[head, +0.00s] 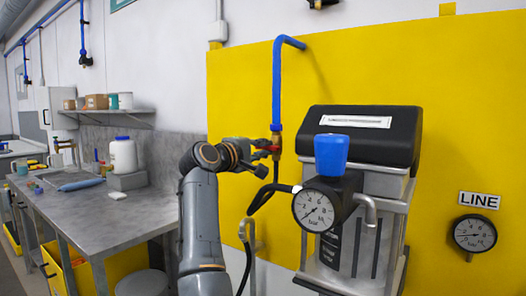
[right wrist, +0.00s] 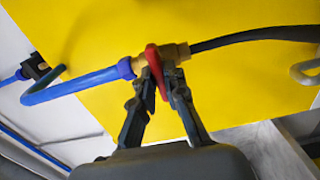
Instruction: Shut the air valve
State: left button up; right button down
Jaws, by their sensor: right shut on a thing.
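The air valve (head: 276,139) is a brass fitting at the lower end of a blue pipe on the yellow wall panel. In the right wrist view its brass body (right wrist: 177,53) sits between the blue pipe and a black hose. Its red lever (right wrist: 154,62) appears crosswise to the pipe in that view. My right gripper (head: 269,148) reaches the valve from the left; in the wrist view its fingers (right wrist: 163,88) are closed around the lever's near end. The fingertips partly hide the lever. My left gripper is not in view.
Right of the valve stands a regulator with a blue knob (head: 331,154) and a gauge (head: 313,206), before a black-topped unit (head: 362,134). A LINE gauge (head: 474,233) is at far right. A grey workbench (head: 98,218) with a white jar (head: 123,156) stands left.

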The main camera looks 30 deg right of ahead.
jog(key=shift+r, duration=0.1)
jog(key=c, duration=1.4)
grip_release()
jog(key=shift+d, duration=0.1)
